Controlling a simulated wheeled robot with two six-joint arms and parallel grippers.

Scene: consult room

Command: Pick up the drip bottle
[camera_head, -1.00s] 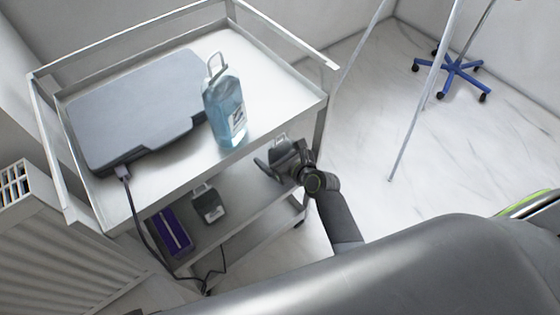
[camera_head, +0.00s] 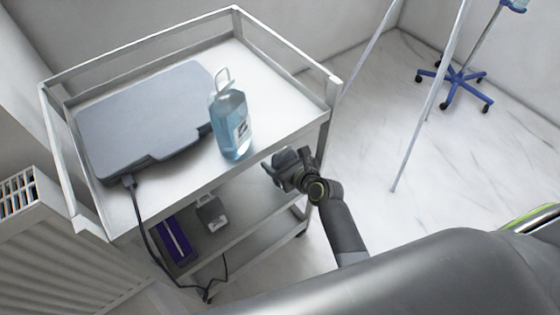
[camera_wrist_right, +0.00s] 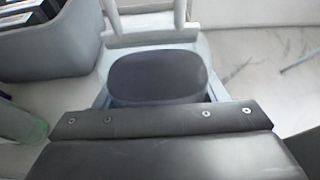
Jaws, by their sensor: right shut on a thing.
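The drip bottle (camera_head: 233,122), clear with blue liquid, a pale label and a hanging loop on top, stands upright on the trolley's top shelf. My right gripper (camera_head: 273,168) is at the trolley's near edge, right of and lower than the bottle, apart from it. Its jaws look closed, and what they grip seems to be the trolley's edge, though this is partly hidden. In the right wrist view a dark rounded pad (camera_wrist_right: 155,76) lies against pale grey metal. My left gripper is not in view.
A grey case (camera_head: 145,115) with a cable fills the left of the trolley (camera_head: 180,199) top. A purple box (camera_head: 175,240) and a small grey-white container (camera_head: 211,213) are on the lower shelf. A blue wheeled stand (camera_head: 455,88) is at the back right.

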